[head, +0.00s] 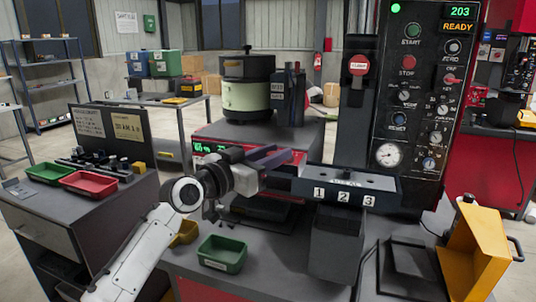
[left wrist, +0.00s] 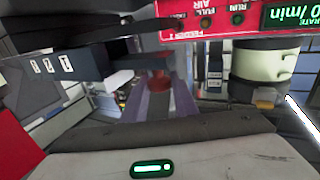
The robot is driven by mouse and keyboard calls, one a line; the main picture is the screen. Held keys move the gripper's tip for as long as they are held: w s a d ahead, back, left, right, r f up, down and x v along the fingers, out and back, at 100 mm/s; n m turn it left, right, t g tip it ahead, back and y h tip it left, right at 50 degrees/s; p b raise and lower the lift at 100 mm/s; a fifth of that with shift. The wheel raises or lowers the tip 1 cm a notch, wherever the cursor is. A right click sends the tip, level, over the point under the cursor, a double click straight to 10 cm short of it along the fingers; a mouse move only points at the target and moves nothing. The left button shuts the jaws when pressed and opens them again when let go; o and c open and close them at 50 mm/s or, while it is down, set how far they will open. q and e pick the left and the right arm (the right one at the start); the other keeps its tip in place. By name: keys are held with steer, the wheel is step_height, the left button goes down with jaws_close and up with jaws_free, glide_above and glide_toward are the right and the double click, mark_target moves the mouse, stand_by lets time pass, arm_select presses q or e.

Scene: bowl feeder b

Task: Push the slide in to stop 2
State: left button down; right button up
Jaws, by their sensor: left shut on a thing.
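The dark slide housing (head: 385,187) stands on a post at the centre right in the head view, with white plates 1, 2 and 3 on its front. The numbered plates also show at the left of the left wrist view (left wrist: 50,65). My left gripper (head: 287,156) is at the housing's left end. In the left wrist view its two purple-grey fingers (left wrist: 165,103) are closed around a red knob (left wrist: 160,80), which looks like the slide's handle. Which stop the slide is at cannot be told. My right gripper is out of view.
A black control panel (head: 425,90) rises behind the housing. A bowl feeder (head: 247,90) on a red base stands behind my left gripper. A green tray (head: 222,254) lies in front, and a yellow bin (head: 478,250) is at the right. Red and green trays are on the left cabinet.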

arm_select(q)
steer(key=shift+f, duration=0.1)
steer(key=c, duration=1.4)
jaws_free()
steer(key=shift+c, duration=0.2)
steer(key=b+v, duration=0.1)
steer(key=v, duration=0.9)
steer(key=shift+s+a, duration=0.1)
